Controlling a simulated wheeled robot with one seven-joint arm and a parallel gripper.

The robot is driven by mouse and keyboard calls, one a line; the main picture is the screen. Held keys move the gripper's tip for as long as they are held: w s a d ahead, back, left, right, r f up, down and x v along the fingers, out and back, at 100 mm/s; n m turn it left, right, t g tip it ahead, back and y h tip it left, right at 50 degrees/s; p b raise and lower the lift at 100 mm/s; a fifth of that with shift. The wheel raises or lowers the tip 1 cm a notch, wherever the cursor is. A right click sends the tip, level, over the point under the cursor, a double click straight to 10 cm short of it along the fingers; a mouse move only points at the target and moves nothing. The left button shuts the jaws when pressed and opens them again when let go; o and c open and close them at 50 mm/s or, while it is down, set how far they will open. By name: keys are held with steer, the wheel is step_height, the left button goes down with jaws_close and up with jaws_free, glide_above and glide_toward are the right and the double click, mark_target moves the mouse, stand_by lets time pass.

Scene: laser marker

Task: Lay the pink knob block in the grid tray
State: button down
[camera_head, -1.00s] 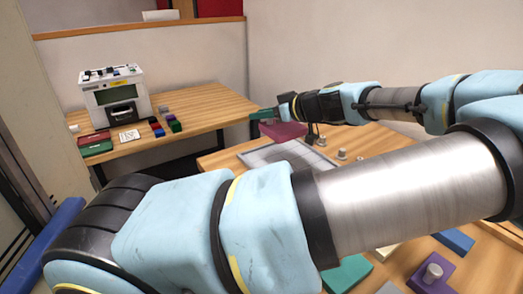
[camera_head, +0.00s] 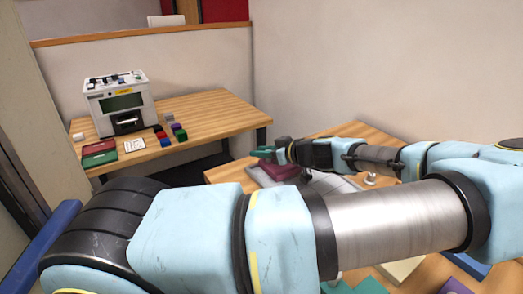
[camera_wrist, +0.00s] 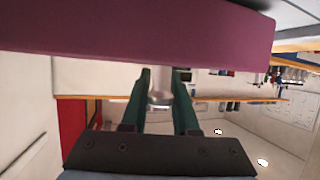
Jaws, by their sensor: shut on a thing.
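The pink knob block (camera_head: 281,170) hangs from my gripper (camera_head: 268,154) in the head view. In the wrist view the block (camera_wrist: 140,30) fills the top as a wide pink-purple slab. The green fingers of my gripper (camera_wrist: 160,88) are shut on its pale round knob (camera_wrist: 160,98). The grid tray (camera_head: 332,184) is the grey panel just right of and behind the block, partly hidden by the block and my arm. The block is at the tray's left part in the picture; whether it touches the tray cannot be told.
A white knob piece (camera_head: 370,179) stands right of the tray. A cream block (camera_head: 398,270) and a teal block (camera_head: 362,287) lie on the near table, partly behind my arm. A separate wooden table (camera_head: 205,112) at the left holds a white machine (camera_head: 120,103) and small coloured blocks.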

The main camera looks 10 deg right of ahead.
steer(key=shift+f, duration=0.1)
steer(key=shift+f, duration=0.15)
steer(key=c, duration=0.7)
jaws_free()
steer(key=shift+s+d+r, duration=0.1)
steer(key=shift+r, duration=0.15)
step_height(320, 180, up, 4)
steer(key=b, duration=0.4)
glide_above(288, 171)
steer(key=shift+f, duration=0.1)
steer(key=shift+s+d+r, duration=0.3)
steer(key=shift+s+r, duration=0.05)
steer(key=shift+s, duration=0.1)
